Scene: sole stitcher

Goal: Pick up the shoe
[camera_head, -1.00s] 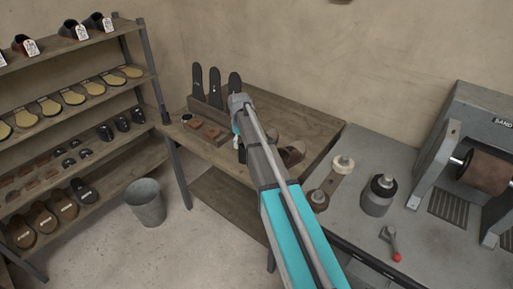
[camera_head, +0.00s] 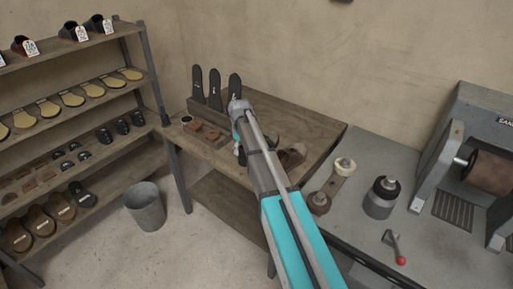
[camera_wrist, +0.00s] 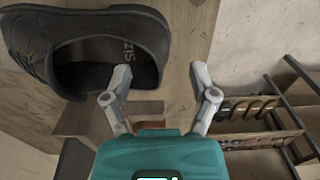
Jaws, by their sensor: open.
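A dark shoe (camera_wrist: 95,45) fills the upper left of the wrist view, with its opening facing the camera and lettering on its insole. The right finger is clear of the shoe. In the head view my arm covers most of the gripper and part of the wooden bench (camera_head: 300,115). A brown shoe (camera_head: 293,155) shows on the bench just right of my arm, beside a partly hidden dark shape.
Upright black soles (camera_head: 215,90) stand in a holder at the bench's back left. A shelf rack (camera_head: 140,75) with shoes and soles is at left, a bucket (camera_head: 146,205) on the floor. A grey machine table (camera_head: 350,215) with a sander (camera_head: 465,160) adjoins at right.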

